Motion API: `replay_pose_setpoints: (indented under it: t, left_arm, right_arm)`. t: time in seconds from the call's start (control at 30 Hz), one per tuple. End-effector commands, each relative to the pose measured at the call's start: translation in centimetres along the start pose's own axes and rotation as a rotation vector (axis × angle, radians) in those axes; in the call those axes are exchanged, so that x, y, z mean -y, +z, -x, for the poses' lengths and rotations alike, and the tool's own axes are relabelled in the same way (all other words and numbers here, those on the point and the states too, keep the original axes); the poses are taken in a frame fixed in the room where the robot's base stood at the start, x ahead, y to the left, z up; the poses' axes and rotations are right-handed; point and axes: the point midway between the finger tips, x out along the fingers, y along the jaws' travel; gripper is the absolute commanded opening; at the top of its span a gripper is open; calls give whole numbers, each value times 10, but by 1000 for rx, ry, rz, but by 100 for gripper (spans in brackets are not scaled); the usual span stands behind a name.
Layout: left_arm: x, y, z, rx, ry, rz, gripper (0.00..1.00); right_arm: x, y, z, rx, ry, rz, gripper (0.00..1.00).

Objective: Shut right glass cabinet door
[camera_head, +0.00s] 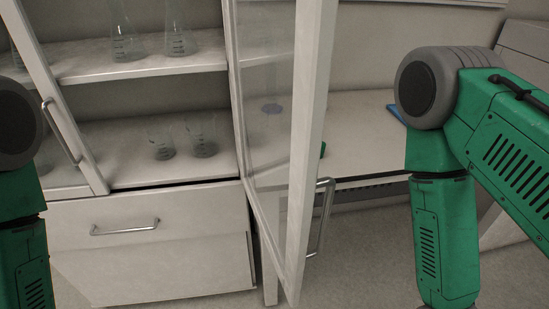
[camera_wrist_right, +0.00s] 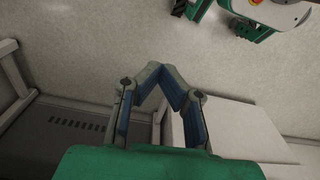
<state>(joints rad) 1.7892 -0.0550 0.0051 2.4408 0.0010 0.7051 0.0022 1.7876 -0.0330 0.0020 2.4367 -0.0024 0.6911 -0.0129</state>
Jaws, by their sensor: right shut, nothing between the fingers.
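The right glass cabinet door (camera_head: 306,130) stands open in the head view, swung out toward me, with a white frame and a clear pane. Its metal handle (camera_head: 320,215) is on the right side of the frame near the bottom. The cabinet opening beside it shows shelves (camera_head: 150,68). My right arm comes down at the right of the head view, apart from the door; its gripper is below that picture. In the right wrist view my right gripper (camera_wrist_right: 162,70) is shut and empty, with floor behind it. My left arm shows at the left edge; its gripper is out of view.
Several glass flasks (camera_head: 180,42) and beakers (camera_head: 203,138) stand on the shelves. The left glass door (camera_head: 58,105) has its own handle. A drawer (camera_head: 150,245) lies below. A white counter (camera_head: 360,130) with a blue item (camera_head: 397,112) is behind the open door.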

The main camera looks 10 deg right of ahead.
Motion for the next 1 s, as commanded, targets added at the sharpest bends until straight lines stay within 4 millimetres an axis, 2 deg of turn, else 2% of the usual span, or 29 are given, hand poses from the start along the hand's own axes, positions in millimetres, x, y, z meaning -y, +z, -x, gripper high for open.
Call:
replay_pose_setpoints:
  t: [0.17, 0.27, 0.37, 0.47, 0.57, 0.6, 0.7, 0.8, 0.9, 1.0]
  left_arm:
    - [0, -1, 16, 0, 0, 0, 0]
    - [0, -2, 29, 0, 0, 0, 0]
    - [1, -2, 41, 0, 0, 1, 0]
    - [1, -3, 53, 0, -1, 1, 0]
    - [1, -4, 65, 0, -1, 1, 0]
    - [1, -4, 69, 0, 0, 1, 0]
    - [1, -4, 78, 0, 0, 0, 0]
    - [1, -5, 84, 0, 0, 0, 0]
    - [1, -5, 88, 0, 0, 0, 0]
    - [1, -5, 89, 0, 0, 0, 0]
  right_arm:
    - [5, -11, 15, 126, -47, -65, 0]
    - [19, -24, 36, 241, -154, -112, 0]
    - [38, -45, 67, 336, -328, -144, 0]
    - [54, -76, 112, 391, -555, -156, 0]
    - [65, -113, 171, 393, -821, -140, 0]
    - [66, -129, 198, 376, -931, -124, 0]
    - [58, -162, 264, 311, -1188, -70, 0]
    - [44, -184, 318, 230, -1384, -9, 0]
    - [32, -195, 353, 164, -1508, 40, 0]
    - [28, -199, 370, 132, -1564, 66, 0]
